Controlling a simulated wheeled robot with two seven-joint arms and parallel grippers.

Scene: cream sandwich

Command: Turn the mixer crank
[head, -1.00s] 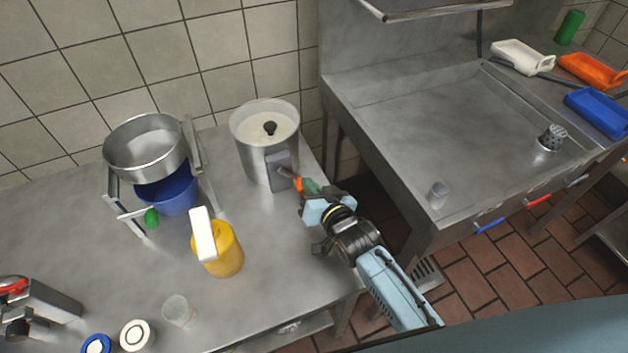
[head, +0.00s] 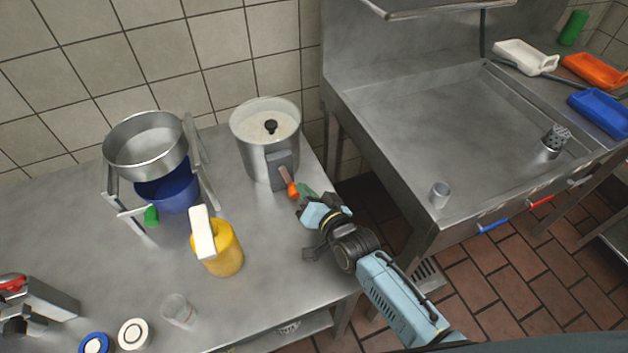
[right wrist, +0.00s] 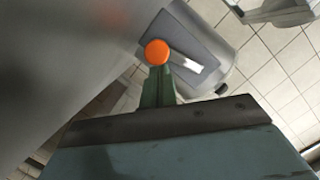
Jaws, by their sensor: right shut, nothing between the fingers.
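The mixer (head: 257,155) is a steel pot with white contents and a dark knob inside, standing at the back right of the steel table. Its crank (head: 285,178) sticks out from a grey box on the front and ends in an orange knob (head: 292,190). The crank points down and slightly right. My right gripper (head: 307,195) is shut at the orange knob, with nothing between its fingers. In the right wrist view the orange knob (right wrist: 157,52) shows just beyond the green fingertips (right wrist: 158,85); I cannot tell whether they touch. My left gripper is not in view.
A yellow jug (head: 222,252) stands in front of the mixer. A steel bowl on a stand (head: 145,145) with a blue bowl (head: 170,192) below is to the left. A clear cup (head: 180,311) is near the front. The sink (head: 460,130) lies right, across a gap.

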